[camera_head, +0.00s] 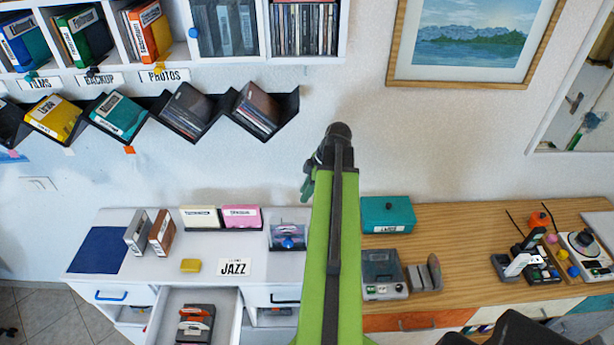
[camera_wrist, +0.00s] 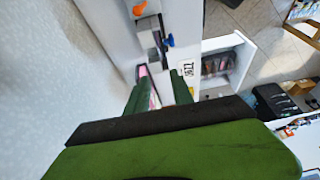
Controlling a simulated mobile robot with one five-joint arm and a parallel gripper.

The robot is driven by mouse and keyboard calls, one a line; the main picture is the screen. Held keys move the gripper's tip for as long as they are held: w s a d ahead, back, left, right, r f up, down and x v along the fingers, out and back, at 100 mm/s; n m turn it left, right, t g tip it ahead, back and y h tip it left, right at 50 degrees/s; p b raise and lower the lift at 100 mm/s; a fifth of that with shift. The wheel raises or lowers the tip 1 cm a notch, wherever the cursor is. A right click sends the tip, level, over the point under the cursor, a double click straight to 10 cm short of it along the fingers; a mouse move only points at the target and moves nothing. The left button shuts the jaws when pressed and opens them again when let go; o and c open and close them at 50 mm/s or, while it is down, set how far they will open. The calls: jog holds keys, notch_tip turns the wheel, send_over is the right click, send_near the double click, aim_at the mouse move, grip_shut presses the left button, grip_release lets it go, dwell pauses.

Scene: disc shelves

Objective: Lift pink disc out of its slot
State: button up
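The pink disc (camera_head: 241,217) stands in a dark slot on the white counter, beside a cream disc (camera_head: 199,217), in the head view. In the wrist view a pink edge (camera_wrist: 142,71) shows just beyond the fingertips. My gripper (camera_wrist: 158,82) has its two green fingers apart, with a gap between them. The pink edge lies nearer the left finger. In the head view my arm hides most of the gripper; only a green part (camera_head: 308,187) shows beside the arm, right of the pink disc and seemingly above the counter.
A JAZZ label (camera_head: 234,267) and a yellow block (camera_head: 190,265) lie in front of the discs. A holder with a blue knob (camera_head: 288,243) stands to their right. Two upright cases (camera_head: 149,232) stand left. An open drawer (camera_head: 171,308) juts out below. Zigzag shelves (camera_head: 141,143) hang above.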

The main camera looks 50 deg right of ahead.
jog(key=b+x, duration=1.6)
jog(key=x, duration=0.1)
jog(key=shift+f, duration=0.25)
grip_shut()
jog(key=shift+r, duration=0.1)
